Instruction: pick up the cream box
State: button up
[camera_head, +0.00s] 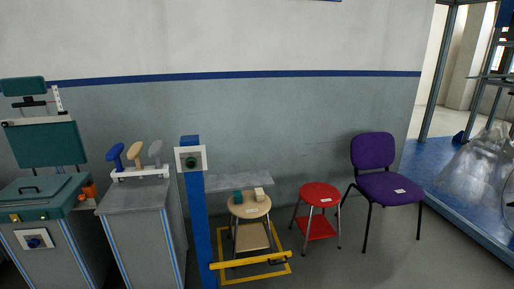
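The cream box (260,194) is small and sits on top of the round wooden stool (249,209), toward the right of its seat. A small dark teal box (238,197) sits beside it on the left of the same seat. A pale label lies at the front of the seat. My gripper is not in view.
A blue post (198,230) with a white panel stands left of the stool. A yellow frame (252,263) surrounds the stool low down. A red stool (320,193) and purple chair (376,187) stand right. Grey cabinets (146,235) stand left. Floor at front right is clear.

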aim_at(259, 194)
jog(key=i, duration=1.9)
jog(key=i+u, duration=0.1)
jog(key=i, duration=0.35)
jog(key=i+l+u, duration=0.15)
jog(key=i, duration=0.35)
jog(key=i+l+u, duration=0.1)
jog(key=i, duration=0.35)
